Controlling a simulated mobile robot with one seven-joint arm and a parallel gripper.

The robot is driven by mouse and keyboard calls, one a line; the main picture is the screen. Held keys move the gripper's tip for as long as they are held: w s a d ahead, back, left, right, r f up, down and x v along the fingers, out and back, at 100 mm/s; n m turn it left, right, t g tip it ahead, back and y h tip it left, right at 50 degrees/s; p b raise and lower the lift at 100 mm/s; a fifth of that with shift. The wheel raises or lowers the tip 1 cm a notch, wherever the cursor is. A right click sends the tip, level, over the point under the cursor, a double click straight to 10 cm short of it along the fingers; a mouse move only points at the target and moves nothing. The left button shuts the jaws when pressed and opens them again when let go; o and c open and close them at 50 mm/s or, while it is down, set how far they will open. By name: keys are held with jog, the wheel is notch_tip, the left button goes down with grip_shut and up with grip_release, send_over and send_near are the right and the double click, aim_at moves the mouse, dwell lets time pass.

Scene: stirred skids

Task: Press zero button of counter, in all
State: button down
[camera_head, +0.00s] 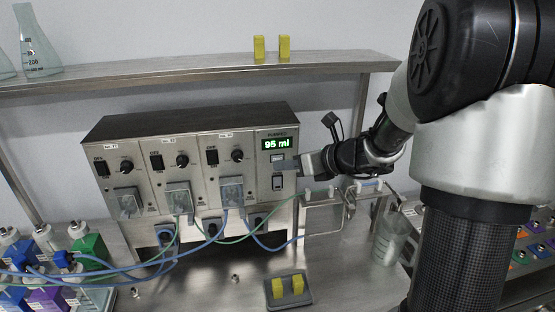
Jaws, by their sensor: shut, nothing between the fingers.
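The counter (277,145) is the right-hand panel of a grey metal pump unit. Its lit green display reads "95 ml". A light button (278,158) sits just under the display, and a dark-framed switch (278,183) lies below that. Which one is the zero button is too small to read. My gripper (292,165) is shut and empty. It reaches in from the right, with its fingertips at the panel close to the light button. I cannot tell whether the tips touch it.
The pump unit (190,125) has several knobs, switches and pump heads, with blue and green tubes hanging in front. A metal tube rack (325,212) and a beaker (391,240) stand to the right. A grey tray (288,302) with yellow blocks lies in front.

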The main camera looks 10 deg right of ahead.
jog(key=shift+w, duration=0.1)
dwell(0.3)
jog(key=shift+w, duration=0.35)
jog(key=shift+w, duration=0.3)
dwell(0.5)
dwell(0.4)
jog(key=shift+s, duration=0.75)
jog(key=shift+s+b, duration=0.3)
jog(key=shift+s, duration=2.2)
